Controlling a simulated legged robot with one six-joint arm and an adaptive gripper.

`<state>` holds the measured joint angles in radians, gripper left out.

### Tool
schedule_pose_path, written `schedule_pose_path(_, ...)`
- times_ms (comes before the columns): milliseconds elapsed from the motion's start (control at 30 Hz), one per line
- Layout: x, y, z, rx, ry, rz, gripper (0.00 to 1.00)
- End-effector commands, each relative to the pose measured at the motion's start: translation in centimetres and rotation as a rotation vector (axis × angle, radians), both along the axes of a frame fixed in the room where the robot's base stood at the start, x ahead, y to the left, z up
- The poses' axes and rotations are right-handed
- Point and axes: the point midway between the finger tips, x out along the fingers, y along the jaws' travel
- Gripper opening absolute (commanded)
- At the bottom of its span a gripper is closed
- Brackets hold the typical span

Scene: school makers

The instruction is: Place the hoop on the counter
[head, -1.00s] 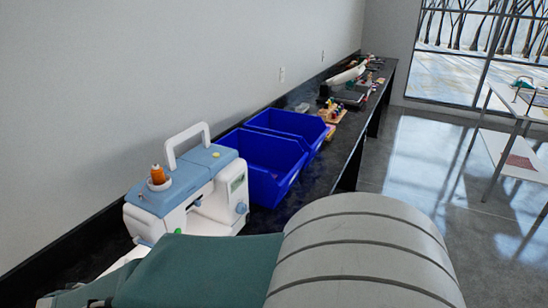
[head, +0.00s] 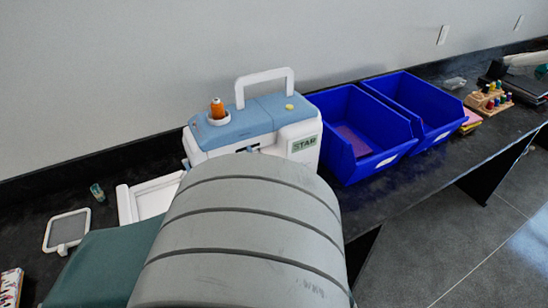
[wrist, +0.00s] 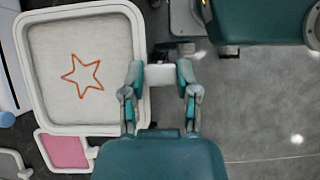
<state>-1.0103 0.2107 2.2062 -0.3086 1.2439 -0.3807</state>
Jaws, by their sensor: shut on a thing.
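The hoop (wrist: 139,75) shows in the wrist view as a square white frame holding pale fabric with an orange stitched star. My gripper (wrist: 160,75) is shut on the white tab at the hoop's right side, one finger on either side of it. The counter (head: 110,216) is a dark top along the wall in the head view. I cannot tell from these frames how high the hoop is above it. In the head view my arm hides my gripper, and I cannot make out the held hoop.
A sewing machine (head: 235,130) stands on the counter beside two blue bins (head: 375,170). A pink-filled frame (wrist: 65,152) lies below the held hoop.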

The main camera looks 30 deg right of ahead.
Motion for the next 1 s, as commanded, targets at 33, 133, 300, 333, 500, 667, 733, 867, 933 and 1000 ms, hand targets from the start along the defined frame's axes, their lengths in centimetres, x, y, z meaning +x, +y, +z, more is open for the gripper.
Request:
schedule_pose_path(33, -0.1, 0.1, -0.1, 0.0, 0.0, -0.001, 0.0)
schedule_pose_path(133, 0.0, 0.1, -0.1, 0.0, 0.0, -0.002, 0.0)
schedule_pose_path(300, 1.6, -1.6, -0.9, 0.001, 0.001, -0.009, 0.0)
schedule_pose_path(333, 2.1, -2.0, -1.2, 0.001, 0.002, -0.008, 0.0)
schedule_pose_path(500, 5.0, -4.5, -2.7, 0.005, 0.001, -0.009, 0.0)
schedule_pose_path(667, 7.6, -6.3, -4.4, 0.003, 0.003, -0.008, 0.0)
schedule_pose_path(733, 8.4, -6.7, -5.8, 0.001, 0.004, -0.005, 0.0)
schedule_pose_path(867, 9.7, -7.7, -7.9, 0.001, 0.004, -0.005, 0.0)
schedule_pose_path(933, 10.2, -8.0, -8.6, 0.002, 0.003, -0.003, 0.0)
schedule_pose_path(1000, 10.5, -8.1, -9.0, 0.003, 0.002, -0.002, 0.0)
